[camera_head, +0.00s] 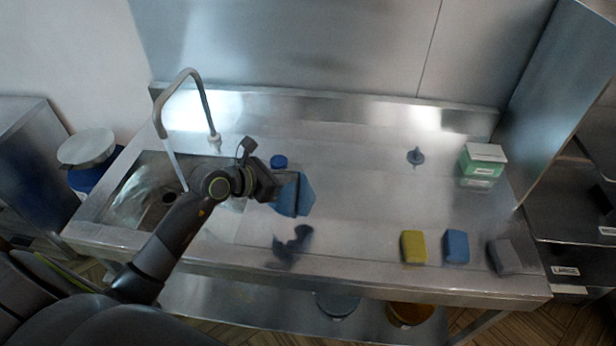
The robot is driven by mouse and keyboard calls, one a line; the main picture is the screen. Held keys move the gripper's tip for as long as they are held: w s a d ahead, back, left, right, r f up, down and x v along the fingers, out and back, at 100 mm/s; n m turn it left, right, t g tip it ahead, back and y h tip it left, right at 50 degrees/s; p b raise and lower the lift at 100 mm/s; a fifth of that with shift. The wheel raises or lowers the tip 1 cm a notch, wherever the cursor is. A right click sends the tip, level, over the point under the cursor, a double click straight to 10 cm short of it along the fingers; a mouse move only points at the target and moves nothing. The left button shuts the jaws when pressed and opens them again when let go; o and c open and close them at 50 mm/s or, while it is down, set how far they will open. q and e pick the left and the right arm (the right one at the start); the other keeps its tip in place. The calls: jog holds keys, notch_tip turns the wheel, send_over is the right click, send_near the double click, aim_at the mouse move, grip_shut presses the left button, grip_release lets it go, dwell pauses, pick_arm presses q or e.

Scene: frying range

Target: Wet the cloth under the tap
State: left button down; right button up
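A blue cloth (303,198) hangs from my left gripper (286,187) above the steel counter, right of the sink. The gripper looks shut on it, with cloth showing on both sides of the fingers. The tap (186,74) is a tall bent spout at the back of the sink. A pale stream (175,163) runs from its mouth down into the sink basin (128,199). The cloth is well to the right of this stream, apart from it. My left forearm crosses the front of the sink and hides part of the basin. My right gripper is not in view.
A yellow sponge (413,247), a blue sponge (456,247) and a grey block (503,258) lie at the counter's front right. A green and white box (482,163) stands at the back right. The counter's middle is clear.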

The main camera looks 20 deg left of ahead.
pick_arm(q)
jog(key=s+a+f+b, duration=0.2)
jog(key=s+a, duration=0.1)
jog(key=a, duration=0.7)
jog(key=s+a+f+b, duration=0.3)
jog(key=s+a, duration=0.1)
jog(key=a, duration=0.5)
jog(key=s+a+f+b, duration=0.2)
jog(key=s+a, duration=0.1)
jog(key=a, duration=0.7)
jog(key=w+a+b, duration=0.4)
jog(key=a+b, duration=0.1)
jog(key=b, duration=0.5)
jog(key=shift+w+a+b, duration=0.2)
jog(key=shift+a+b, duration=0.1)
jog(key=shift+a, duration=0.1)
dwell(0.4)
